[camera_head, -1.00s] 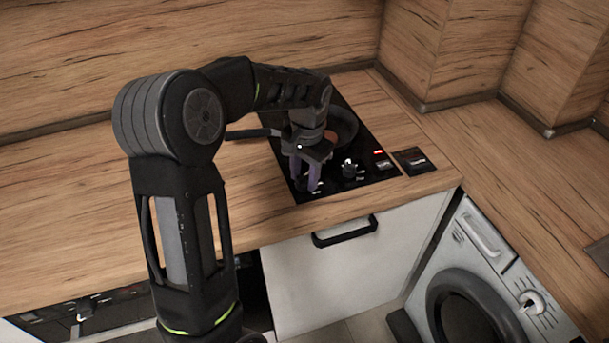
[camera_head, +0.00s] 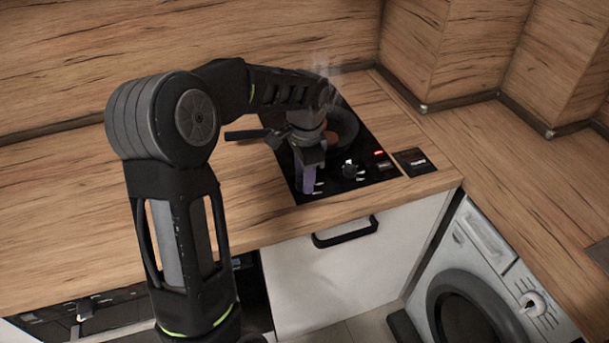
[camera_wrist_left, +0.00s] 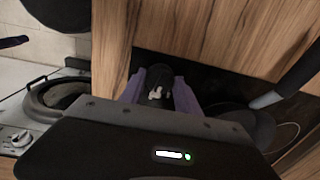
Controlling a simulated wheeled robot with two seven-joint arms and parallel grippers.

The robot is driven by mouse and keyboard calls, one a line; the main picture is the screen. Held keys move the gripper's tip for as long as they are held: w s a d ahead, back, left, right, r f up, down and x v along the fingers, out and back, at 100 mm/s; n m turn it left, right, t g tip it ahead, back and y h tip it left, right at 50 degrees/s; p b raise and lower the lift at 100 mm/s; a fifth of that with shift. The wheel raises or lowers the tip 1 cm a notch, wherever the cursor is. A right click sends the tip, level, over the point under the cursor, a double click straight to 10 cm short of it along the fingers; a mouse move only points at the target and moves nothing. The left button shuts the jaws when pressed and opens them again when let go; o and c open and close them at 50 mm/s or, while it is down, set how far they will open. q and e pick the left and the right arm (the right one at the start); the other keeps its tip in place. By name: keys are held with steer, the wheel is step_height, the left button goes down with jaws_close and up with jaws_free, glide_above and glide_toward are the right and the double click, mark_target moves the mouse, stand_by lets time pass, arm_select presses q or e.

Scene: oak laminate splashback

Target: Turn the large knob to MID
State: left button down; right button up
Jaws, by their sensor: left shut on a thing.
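The black hob (camera_head: 372,150) is set in the wooden counter. My left gripper (camera_head: 307,180) points down over its front left, with purple fingers shut on the large knob. The wrist view shows this dark round knob (camera_wrist_left: 157,88) with a pale mark, between the two fingers (camera_wrist_left: 158,92). In the head view the gripper hides the knob. White marks beside it are too small to read. A second black knob (camera_head: 350,168) stands free to the right of the gripper. My right gripper is not in view.
A dark pan (camera_head: 343,126) with something reddish in it sits on the hob behind the gripper, with faint steam above. A small red display (camera_head: 379,153) glows at the hob's right. A white drawer front (camera_head: 345,275) and a washing machine (camera_head: 480,265) are below.

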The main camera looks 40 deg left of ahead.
arm_select(q)
steer(key=c, duration=0.9)
jaws_free()
steer(key=r, duration=0.8)
steer(key=shift+s+d+b, duration=0.1)
steer(key=shift+d+b, duration=0.1)
steer(key=shift+b, duration=0.2)
steer(key=shift+f, duration=0.1)
